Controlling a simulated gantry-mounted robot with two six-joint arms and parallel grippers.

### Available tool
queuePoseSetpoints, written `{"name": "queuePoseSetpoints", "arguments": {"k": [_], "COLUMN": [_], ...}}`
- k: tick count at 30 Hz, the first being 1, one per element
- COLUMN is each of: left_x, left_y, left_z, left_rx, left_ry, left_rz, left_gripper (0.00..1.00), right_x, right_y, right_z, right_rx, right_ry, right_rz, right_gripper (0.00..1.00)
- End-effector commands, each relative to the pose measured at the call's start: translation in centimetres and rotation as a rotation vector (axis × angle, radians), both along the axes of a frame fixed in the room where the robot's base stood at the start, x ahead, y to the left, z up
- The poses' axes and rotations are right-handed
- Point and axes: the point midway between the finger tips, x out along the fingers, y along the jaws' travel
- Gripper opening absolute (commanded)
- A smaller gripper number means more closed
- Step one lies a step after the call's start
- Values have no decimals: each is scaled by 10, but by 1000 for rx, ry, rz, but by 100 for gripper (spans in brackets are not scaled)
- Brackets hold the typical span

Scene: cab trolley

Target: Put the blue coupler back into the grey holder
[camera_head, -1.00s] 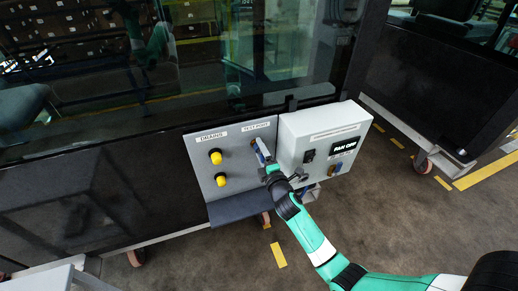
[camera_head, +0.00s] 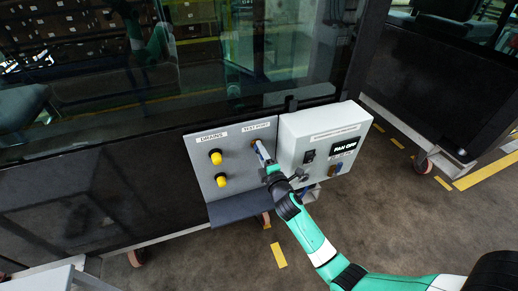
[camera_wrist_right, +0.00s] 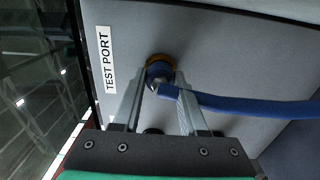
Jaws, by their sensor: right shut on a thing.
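My right gripper (camera_head: 261,151) reaches up to the test port on the grey panel. In the right wrist view its two fingers (camera_wrist_right: 160,82) are shut on the blue coupler (camera_wrist_right: 159,72), one on each side. The coupler sits at the brass-coloured ring of the test port (camera_wrist_right: 157,60), and its blue hose (camera_wrist_right: 250,106) runs off to the right. The fingers hide most of the coupler in the head view. I cannot make out the grey holder for certain. My left gripper is not in view.
The grey panel (camera_head: 237,180) also carries two yellow knobs (camera_head: 215,157) under a "DRAINS" label. A white box (camera_head: 325,130) with a display and a dark switch stands close on the right of my gripper. A dark shelf (camera_head: 238,208) juts out below the panel.

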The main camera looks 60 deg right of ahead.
Motion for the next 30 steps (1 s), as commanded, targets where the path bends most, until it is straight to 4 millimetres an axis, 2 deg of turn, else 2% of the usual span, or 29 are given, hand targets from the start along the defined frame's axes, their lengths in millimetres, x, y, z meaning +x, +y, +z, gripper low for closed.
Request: {"name": "queuePoseSetpoints", "arguments": {"k": [30], "left_x": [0], "left_y": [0], "left_z": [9], "left_rx": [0], "left_ry": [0], "left_rz": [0], "left_gripper": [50], "right_x": [-30], "right_y": [28], "right_z": [1], "right_rx": [-1], "right_ry": [-2], "right_rz": [2], "right_gripper": [0]}}
